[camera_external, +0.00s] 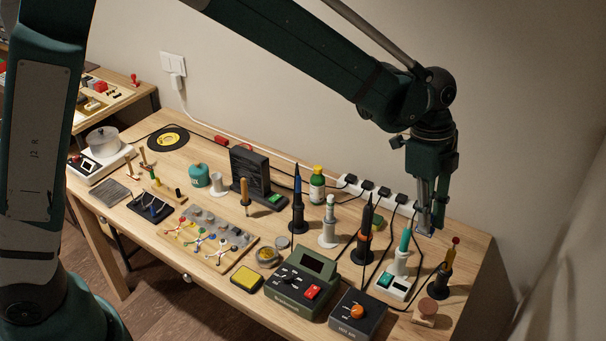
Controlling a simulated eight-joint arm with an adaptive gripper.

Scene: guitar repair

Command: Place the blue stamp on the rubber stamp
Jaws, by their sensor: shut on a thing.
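My gripper (427,217) points down above the right end of the workbench, near the power strip. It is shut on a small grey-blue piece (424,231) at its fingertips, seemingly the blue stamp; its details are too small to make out. A stamp with a round brown top on a pale wooden block (424,312), which looks like the rubber stamp, sits near the bench's front right edge. My gripper is apart from it, farther back.
Close by stand a soldering iron with a teal handle (405,241), a dark holder with a red-tipped tool (441,279) and a black station with an orange knob (357,317). Cables run from the power strip (352,187). The back right bench corner (474,240) is fairly clear.

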